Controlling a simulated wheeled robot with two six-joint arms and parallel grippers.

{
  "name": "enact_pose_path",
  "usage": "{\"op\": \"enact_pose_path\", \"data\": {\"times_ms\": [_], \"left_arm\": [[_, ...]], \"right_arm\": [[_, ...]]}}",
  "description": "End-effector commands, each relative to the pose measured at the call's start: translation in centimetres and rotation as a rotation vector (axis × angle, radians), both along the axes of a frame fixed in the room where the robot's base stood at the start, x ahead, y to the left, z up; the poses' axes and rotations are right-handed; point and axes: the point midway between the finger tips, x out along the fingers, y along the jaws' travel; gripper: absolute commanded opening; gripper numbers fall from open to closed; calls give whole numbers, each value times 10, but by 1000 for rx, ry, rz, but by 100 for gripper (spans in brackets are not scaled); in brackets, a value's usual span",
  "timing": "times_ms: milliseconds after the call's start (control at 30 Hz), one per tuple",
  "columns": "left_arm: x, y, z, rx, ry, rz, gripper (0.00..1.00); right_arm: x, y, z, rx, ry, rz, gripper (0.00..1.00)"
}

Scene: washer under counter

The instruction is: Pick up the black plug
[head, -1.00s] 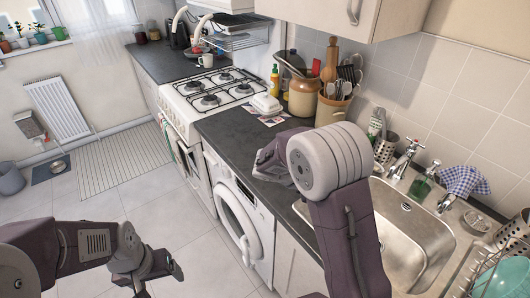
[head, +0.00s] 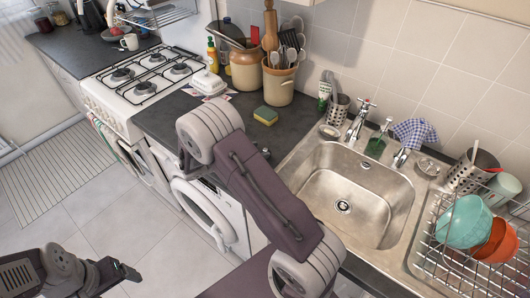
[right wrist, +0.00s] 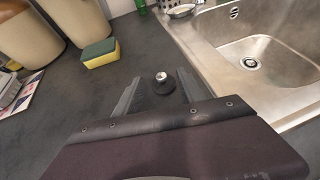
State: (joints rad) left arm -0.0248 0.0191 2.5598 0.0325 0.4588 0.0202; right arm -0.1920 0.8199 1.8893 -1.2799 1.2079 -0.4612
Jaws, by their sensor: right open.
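The black plug (right wrist: 160,88) is a small dark disc with a shiny metal top, lying on the dark counter in the right wrist view. My right gripper (right wrist: 159,75) is open, with one finger on each side of the plug and gaps between them.
A yellow and green sponge (head: 265,116) lies on the counter (head: 160,117) close to the plug. The steel sink (head: 345,190) is to the right. Ceramic pots (head: 246,70) stand behind, and the stove (head: 150,85) is to the left.

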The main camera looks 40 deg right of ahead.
Motion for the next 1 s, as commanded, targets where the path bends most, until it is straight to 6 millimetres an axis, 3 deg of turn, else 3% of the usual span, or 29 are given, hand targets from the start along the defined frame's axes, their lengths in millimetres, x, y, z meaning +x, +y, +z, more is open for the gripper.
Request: {"op": "enact_pose_path", "data": {"times_ms": [200, 467, 633, 1000], "left_arm": [[0, 0, 5, 0, 0, 0, 78], [0, 0, 4, 0, 0, 0, 78], [0, 0, 4, 0, 0, 0, 78], [0, 0, 4, 0, 0, 0, 78]], "right_arm": [[0, -33, -16, 0, 3, -3, 47], [1, -37, -18, 1, 1, -1, 47], [1, -36, -18, 1, 1, -1, 0], [0, -36, -20, 4, 3, -1, 0]]}}
